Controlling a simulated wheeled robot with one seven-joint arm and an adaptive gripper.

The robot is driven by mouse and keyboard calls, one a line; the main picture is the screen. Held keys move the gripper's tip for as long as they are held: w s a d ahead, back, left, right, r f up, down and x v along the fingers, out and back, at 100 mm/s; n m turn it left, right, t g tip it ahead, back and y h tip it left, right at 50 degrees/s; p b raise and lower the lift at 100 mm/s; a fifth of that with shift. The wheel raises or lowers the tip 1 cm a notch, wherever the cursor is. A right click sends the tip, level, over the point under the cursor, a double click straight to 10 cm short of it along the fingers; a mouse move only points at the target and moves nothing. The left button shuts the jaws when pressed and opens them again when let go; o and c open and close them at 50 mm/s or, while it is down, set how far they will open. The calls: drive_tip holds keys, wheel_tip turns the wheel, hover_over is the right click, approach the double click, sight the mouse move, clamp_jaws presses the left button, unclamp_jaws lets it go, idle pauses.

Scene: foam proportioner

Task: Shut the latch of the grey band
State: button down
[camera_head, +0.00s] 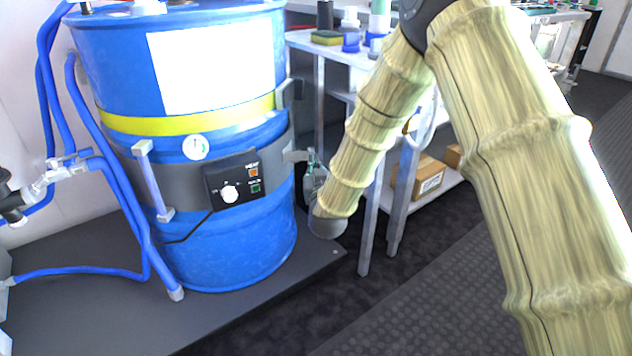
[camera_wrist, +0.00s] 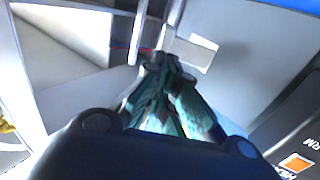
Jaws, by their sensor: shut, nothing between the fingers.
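The grey band (camera_head: 278,152) wraps the blue drum (camera_head: 240,240) at mid-height and carries a black control box (camera_head: 232,180). Its pale metal latch (camera_head: 295,156) juts out at the drum's right side. In the wrist view the latch (camera_wrist: 190,48) appears as a pale block with thin bars, just beyond my fingertips, against the grey band (camera_wrist: 245,65). My gripper (camera_head: 311,157) is shut and empty, right beside the latch. In the wrist view its greenish fingers (camera_wrist: 168,68) meet near the block. I cannot tell whether they touch it. My fingers partly cover the latch.
A yellow band (camera_head: 150,124) with its own metal catch (camera_head: 289,92) circles the drum higher up. Blue hoses (camera_head: 110,190) run down the left. A workbench (camera_head: 305,40) with bottles stands close behind my arm, its legs near my gripper.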

drive_tip(key=shift+w+a+b, duration=0.1)
drive_tip(key=shift+w+b, duration=0.35)
drive_tip(key=shift+w, duration=0.95)
drive_tip(key=shift+w+d+n+y+p, duration=0.3)
drive_tip(key=shift+n+y+p, duration=0.2)
drive_tip(key=shift+y, duration=0.3)
drive_tip(key=w+n+g+y+p, duration=0.4)
drive_tip(key=w+n+y+p, duration=0.2)
drive_tip(key=w+y+p, duration=0.3)
drive_tip(key=shift+w+a+n+g, duration=0.3)
drive_tip(key=shift+w+g, duration=0.1)
drive_tip(key=shift+w, duration=0.2)
idle(0.3)
drive_tip(key=v, duration=1.2)
